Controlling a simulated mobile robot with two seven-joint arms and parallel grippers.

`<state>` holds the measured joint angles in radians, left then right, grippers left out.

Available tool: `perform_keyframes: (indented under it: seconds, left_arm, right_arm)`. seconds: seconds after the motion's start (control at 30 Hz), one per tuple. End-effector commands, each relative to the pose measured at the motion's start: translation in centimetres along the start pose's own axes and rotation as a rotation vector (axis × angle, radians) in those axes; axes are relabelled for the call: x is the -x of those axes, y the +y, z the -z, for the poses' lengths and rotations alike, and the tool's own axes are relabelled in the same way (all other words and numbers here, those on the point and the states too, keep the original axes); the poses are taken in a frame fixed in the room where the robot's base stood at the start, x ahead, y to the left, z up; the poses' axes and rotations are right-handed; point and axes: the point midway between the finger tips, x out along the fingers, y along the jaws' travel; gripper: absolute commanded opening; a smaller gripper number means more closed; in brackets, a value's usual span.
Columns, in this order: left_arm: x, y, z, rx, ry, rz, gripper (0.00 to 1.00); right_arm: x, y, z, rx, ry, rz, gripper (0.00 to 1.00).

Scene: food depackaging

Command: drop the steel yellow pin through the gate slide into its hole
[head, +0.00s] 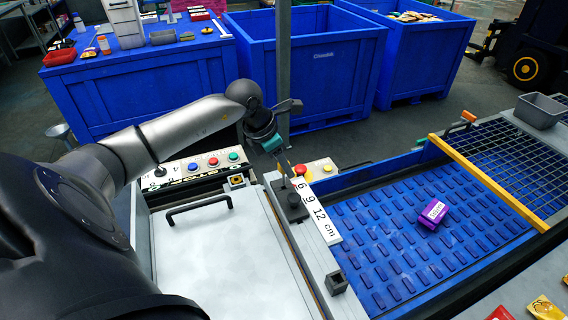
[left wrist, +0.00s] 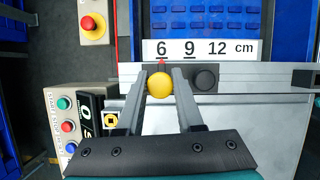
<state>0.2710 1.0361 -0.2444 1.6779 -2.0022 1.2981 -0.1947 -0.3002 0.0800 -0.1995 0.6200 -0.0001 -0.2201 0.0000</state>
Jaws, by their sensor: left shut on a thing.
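The steel pin shows by its round yellow head (left wrist: 160,86) in the left wrist view, between the two fingers of my left gripper (left wrist: 158,74), which is shut on it. The head lies over the left end of the dark gate slide block, just below the 6 mark. A black round knob (left wrist: 205,79) is to its right. In the head view my left gripper (head: 285,166) points down above the dark slide block (head: 291,206). The pin's shank and the hole are hidden, so I cannot tell how deep the pin is. My right gripper is out of view.
A white 6-9-12 cm scale (head: 318,212) runs along the rail. A red stop button (left wrist: 93,26) and a button panel (left wrist: 67,127) stand close by. A grey lid (head: 218,260) lies in front.

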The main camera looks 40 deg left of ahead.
Motion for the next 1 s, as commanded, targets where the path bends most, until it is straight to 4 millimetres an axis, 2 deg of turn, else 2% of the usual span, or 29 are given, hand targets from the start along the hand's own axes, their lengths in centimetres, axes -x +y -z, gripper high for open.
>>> perform_keyframes:
  seconds: [1.0]
  left_arm:
    - [0.02,0.01,-0.01,0.0,-0.001,0.0,0.0]
  right_arm:
    - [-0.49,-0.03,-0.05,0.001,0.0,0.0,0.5]
